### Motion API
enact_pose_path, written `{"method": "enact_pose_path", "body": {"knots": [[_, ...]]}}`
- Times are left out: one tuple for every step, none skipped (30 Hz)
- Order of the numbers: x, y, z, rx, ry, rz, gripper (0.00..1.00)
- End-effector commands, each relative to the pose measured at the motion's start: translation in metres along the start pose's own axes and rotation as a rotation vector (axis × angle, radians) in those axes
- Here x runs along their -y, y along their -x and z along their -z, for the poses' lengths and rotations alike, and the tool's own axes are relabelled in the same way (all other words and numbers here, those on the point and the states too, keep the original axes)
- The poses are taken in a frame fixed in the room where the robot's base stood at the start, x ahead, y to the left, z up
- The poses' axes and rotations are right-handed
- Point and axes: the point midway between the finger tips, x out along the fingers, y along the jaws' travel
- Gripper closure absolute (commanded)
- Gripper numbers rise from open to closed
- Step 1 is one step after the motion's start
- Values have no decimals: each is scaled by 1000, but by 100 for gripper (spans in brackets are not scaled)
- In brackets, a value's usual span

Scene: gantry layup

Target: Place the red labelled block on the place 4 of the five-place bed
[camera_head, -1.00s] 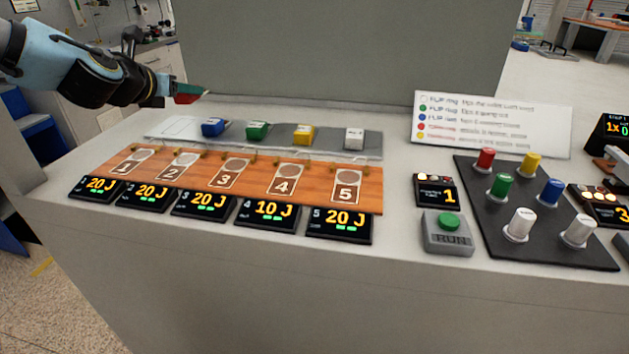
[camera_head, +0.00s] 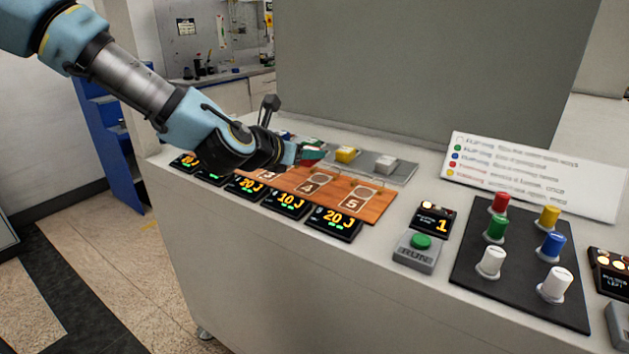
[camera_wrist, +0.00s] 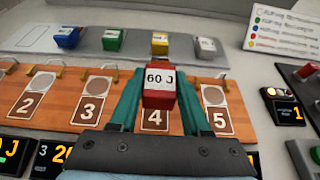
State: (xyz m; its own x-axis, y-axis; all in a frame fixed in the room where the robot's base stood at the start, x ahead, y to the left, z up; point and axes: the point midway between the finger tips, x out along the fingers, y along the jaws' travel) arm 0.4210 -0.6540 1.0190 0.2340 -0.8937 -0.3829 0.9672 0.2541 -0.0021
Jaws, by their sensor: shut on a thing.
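The red labelled block (camera_wrist: 159,98), with a white top reading "60 J", is held between the green fingers of my gripper (camera_wrist: 158,92) in the wrist view. It is above the wooden five-place bed (camera_head: 381,210), over the place 4 column. The "4" of place 4 (camera_wrist: 155,118) shows below the block; its round spot is hidden behind the block. In the head view my gripper (camera_head: 312,155) is over the bed, and the block is hard to make out. Places 2, 3 and 5 look empty in the wrist view.
Behind the bed a grey strip carries a blue block (camera_wrist: 67,37), a green block (camera_wrist: 112,40), a yellow block (camera_wrist: 160,43) and a white block (camera_wrist: 205,47). Energy displays (camera_head: 333,223) line the front. A RUN button box (camera_head: 417,252) and a knob panel (camera_head: 524,255) stand to the right.

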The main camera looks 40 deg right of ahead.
Motion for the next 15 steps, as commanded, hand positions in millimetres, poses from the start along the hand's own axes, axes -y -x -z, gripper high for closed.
{"method": "enact_pose_path", "body": {"knots": [[1,-4,8,-3,1,3,100],[2,-5,12,-1,0,3,100],[1,-7,16,-1,0,3,100],[1,-8,18,-1,0,2,100],[1,-8,20,0,0,2,100],[0,-9,22,0,-1,1,100],[0,-10,23,1,-1,1,100],[0,-11,26,0,-1,1,100],[1,-12,30,-1,-1,2,100],[1,-14,33,-2,0,3,100],[1,-15,37,-2,0,3,100],[1,-18,43,-2,1,2,100],[1,-20,47,-2,0,3,100],[1,-21,50,-2,0,3,100],[1,-22,54,-1,0,1,100]]}}
